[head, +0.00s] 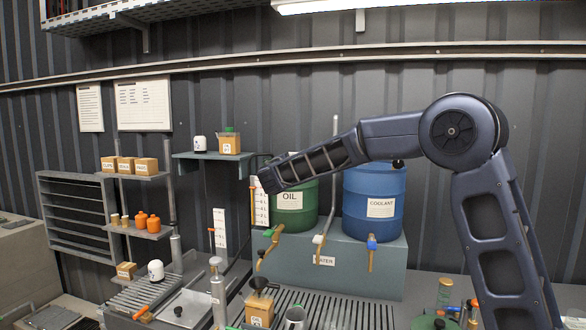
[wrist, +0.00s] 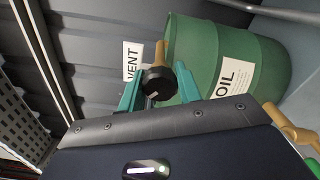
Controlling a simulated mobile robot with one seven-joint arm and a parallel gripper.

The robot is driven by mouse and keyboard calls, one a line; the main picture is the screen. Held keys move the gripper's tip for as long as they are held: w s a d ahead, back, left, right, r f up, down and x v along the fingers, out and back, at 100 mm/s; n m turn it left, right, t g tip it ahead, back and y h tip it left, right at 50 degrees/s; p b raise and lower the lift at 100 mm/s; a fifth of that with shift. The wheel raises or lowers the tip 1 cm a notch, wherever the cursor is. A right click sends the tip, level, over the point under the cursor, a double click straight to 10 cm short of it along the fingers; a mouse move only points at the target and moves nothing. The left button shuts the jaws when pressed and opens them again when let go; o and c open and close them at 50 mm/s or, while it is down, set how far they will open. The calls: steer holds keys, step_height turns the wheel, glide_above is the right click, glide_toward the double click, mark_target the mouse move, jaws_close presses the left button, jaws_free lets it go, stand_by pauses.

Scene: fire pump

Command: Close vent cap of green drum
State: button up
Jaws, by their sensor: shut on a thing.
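The green drum (head: 290,205) with an OIL label stands on a grey-blue stand, its upper part hidden behind my arm in the head view. In the wrist view the drum (wrist: 235,55) fills the upper right. A black round vent cap (wrist: 157,82) sits beside the drum near a tan stem (wrist: 160,52) and a VENT label (wrist: 132,62). My gripper (wrist: 158,80) has its teal fingers on both sides of the black cap and is shut on it. In the head view my arm's end reaches the drum's top left; the fingers and cap are hidden there.
A blue COOLANT drum (head: 374,203) stands right of the green drum, under my arm. A shelf (head: 215,156) with a carton is left of my arm's end. A ribbed wall is close behind.

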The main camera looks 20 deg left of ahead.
steer(key=m, duration=0.5)
steer(key=shift+m, duration=0.3)
steer(key=shift+f+m, duration=0.1)
steer(key=shift+m, duration=2)
steer(key=o, duration=1)
steer(key=s, duration=1)
steer(key=shift+s, duration=0.4)
